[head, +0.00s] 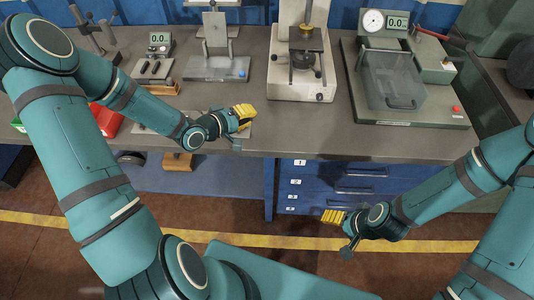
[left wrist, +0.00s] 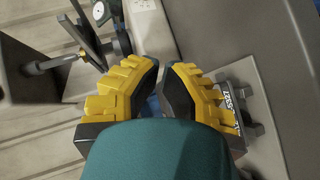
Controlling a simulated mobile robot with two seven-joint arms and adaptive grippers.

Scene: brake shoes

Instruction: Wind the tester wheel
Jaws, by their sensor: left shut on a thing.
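My left gripper (head: 243,115) is over the front of the bench, above a pale base plate (head: 241,131). In the left wrist view its yellow fingers (left wrist: 165,75) are close together on a small part that they mostly hide. That part fits the tester wheel, but I cannot make out its shape. A dark bar-like piece on a shaft (left wrist: 60,62) stands beside the fingers at the upper left there. My right gripper (head: 334,217) is low in front of the drawers, away from the bench top. Its finger gap is not clear.
A press-like stand (head: 301,75) is at the bench's middle back. A dial-gauge unit with a clear cover (head: 392,78) is on the right. A small display unit (head: 157,50) and a metal fixture (head: 215,67) stand behind my left arm. Blue drawers (head: 330,180) are below.

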